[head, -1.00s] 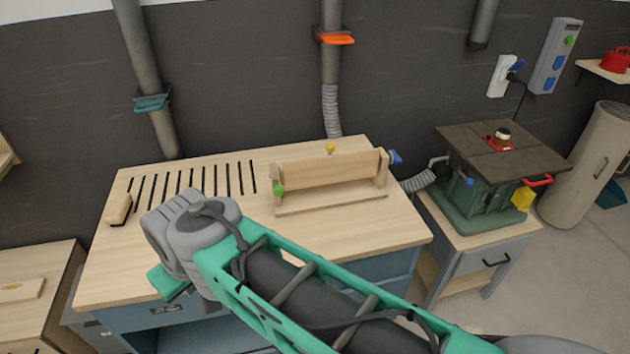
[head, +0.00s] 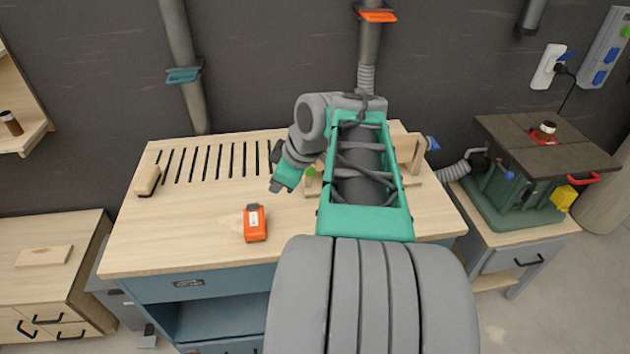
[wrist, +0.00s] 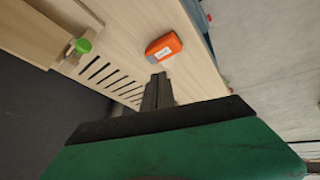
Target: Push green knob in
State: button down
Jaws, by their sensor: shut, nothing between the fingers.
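The green knob (head: 311,171) sits on the left end of the wooden chair form (head: 416,150) on the workbench, partly hidden by my arm in the head view. In the wrist view the knob (wrist: 83,46) is at upper left on the end of the form (wrist: 30,35). My gripper (head: 279,186) is just left of the knob in the head view, above the bench and apart from it. In the wrist view my gripper's dark fingers (wrist: 157,80) are together and empty, with the knob off to their left.
An orange device (head: 255,223) lies on the bench (head: 190,225) near the front; it also shows in the wrist view (wrist: 164,47). A green machine (head: 510,200) stands at right. The bench's front left is clear.

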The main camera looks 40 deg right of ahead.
aim_at(309, 170)
jog(key=s+d+n+t+b, duration=0.1)
jog(key=s+d+n, duration=0.2)
jog(key=d, duration=0.9)
jog(key=s, duration=0.3)
jog(key=shift+d+f+n+t, duration=0.25)
jog(key=shift+d+n+t, duration=0.15)
jog(key=w+d+f+p, duration=0.1)
jog(key=w+f+p, duration=0.1)
jog(key=w+f, duration=0.5)
jog(key=shift+w+d+f+p, duration=0.3)
jog(key=shift+w+f+p, duration=0.05)
jog(key=shift+w, duration=0.85)
